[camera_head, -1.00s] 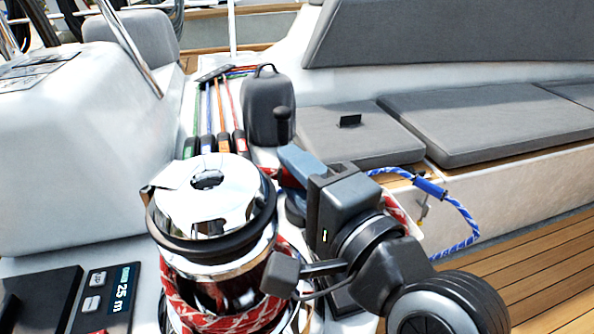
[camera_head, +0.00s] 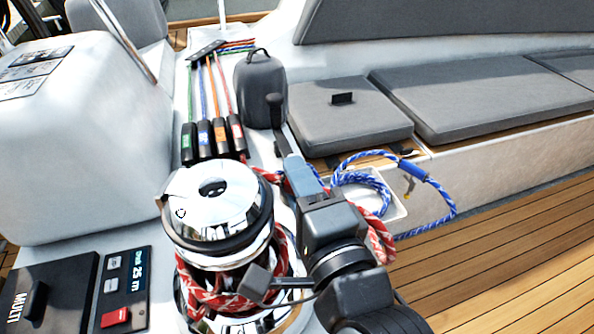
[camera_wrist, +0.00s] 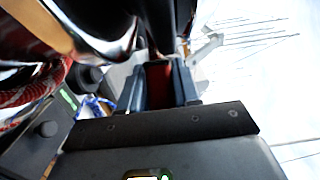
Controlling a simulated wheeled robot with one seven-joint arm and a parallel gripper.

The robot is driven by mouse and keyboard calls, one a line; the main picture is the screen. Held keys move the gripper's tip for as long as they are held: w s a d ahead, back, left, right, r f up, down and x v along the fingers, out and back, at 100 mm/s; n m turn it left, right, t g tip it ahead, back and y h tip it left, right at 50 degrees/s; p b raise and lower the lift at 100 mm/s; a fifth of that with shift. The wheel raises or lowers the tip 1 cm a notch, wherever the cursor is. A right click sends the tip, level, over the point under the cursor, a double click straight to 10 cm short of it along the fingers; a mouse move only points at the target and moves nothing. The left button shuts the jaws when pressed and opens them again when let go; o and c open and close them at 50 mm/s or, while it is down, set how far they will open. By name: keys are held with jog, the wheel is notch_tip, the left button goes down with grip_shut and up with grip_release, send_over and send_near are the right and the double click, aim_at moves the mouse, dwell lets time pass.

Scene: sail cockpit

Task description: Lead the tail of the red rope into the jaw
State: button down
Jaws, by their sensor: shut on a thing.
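The chrome winch (camera_head: 212,205) stands in the lower middle of the head view. Its jaw is the dark ring (camera_head: 232,246) around the top, under the chrome cap. The red rope (camera_head: 205,298) is wrapped around the drum below the jaw, and a stretch of it also runs behind the winch (camera_head: 266,174). My gripper (camera_head: 294,166) is just right of the winch. In the wrist view its fingers are closed on a red piece (camera_wrist: 158,78), the red rope. More red-and-white rope (camera_head: 380,242) hangs right of my wrist. My gripper hides part of the tail.
A blue rope (camera_head: 366,182) lies in and over a white bin (camera_head: 399,206) to the right. A grey bag (camera_head: 260,92) and a row of rope clutches (camera_head: 204,138) stand behind the winch. A control panel (camera_head: 122,285) is at left. The wooden floor (camera_head: 510,215) is clear.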

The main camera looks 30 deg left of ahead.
jog(key=shift+r+p, duration=0.1)
jog(key=shift+p, duration=0.25)
jog(key=shift+d+r+m+h+p, duration=0.1)
jog(key=shift+d+m+h+p, duration=0.15)
jog(key=shift+p, duration=0.75)
jog(key=p, duration=0.2)
jog(key=s+t+p, duration=0.1)
jog(key=shift+d+m+t+h+p, duration=0.2)
jog(key=shift+m+t+h+p, duration=0.1)
jog(key=shift+m+h+p, duration=0.05)
jog(key=m+h+p, duration=0.1)
jog(key=p, duration=0.1)
jog(key=shift+w+d+t+p, duration=0.15)
jog(key=shift+d+t+p, duration=0.15)
jog(key=shift+d+p, duration=0.1)
jog(key=shift+s+f+t+h+p, duration=0.2)
jog(key=shift+s+t+h+p, duration=0.15)
jog(key=shift+p, duration=0.85)
jog(key=shift+s+d+f, duration=0.1)
